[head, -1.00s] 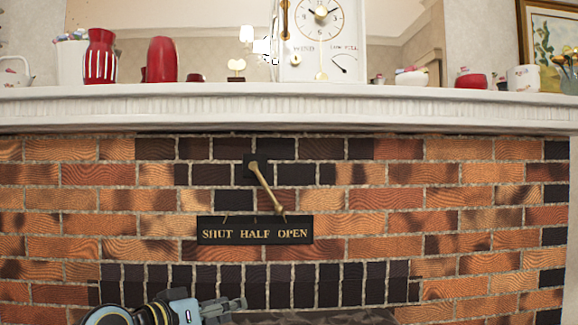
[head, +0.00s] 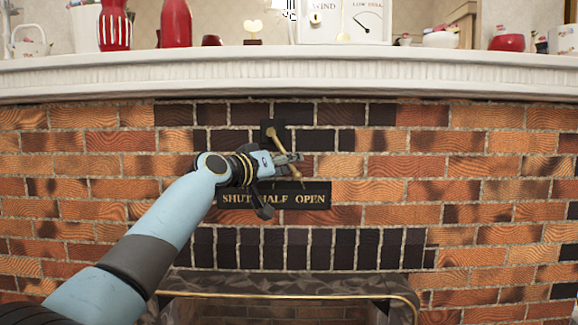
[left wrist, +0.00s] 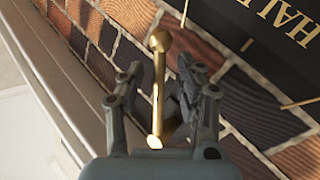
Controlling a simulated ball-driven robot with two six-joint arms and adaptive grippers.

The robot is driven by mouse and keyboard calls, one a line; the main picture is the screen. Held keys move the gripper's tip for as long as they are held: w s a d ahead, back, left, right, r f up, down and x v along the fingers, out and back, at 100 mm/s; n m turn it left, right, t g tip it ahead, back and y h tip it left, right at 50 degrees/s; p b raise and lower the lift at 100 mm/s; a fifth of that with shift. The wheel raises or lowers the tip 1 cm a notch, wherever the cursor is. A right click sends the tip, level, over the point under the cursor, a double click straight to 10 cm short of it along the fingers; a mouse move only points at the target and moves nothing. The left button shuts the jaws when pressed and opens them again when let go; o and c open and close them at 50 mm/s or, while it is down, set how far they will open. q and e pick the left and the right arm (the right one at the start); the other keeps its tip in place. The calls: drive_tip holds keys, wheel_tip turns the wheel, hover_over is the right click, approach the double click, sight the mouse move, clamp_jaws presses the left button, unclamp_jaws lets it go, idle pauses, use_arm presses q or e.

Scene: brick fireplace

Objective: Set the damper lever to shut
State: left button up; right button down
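The damper lever (head: 296,176) is a brass rod with a round knob end. It hangs from a dark pivot plate (head: 266,131) on the brick wall and slants down to the right, its lower end by OPEN. Below it is a black label plate (head: 325,190) reading SHUT, HALF, OPEN; my left gripper hides part of it. My left gripper (head: 290,159) is at the lever, in front of its middle. In the left wrist view its fingers (left wrist: 160,78) are open, with the brass lever (left wrist: 159,90) between them and gaps visible on both sides. My right gripper is not in view.
Below is the fireplace opening with a brass-edged hood (head: 300,290). The wall to the right of the lever is clear.

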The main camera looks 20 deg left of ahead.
use_arm(q)
drive_tip(key=shift+w+d, duration=0.15)
drive_tip(key=shift+w, duration=0.15)
clamp_jaws()
idle(0.4)
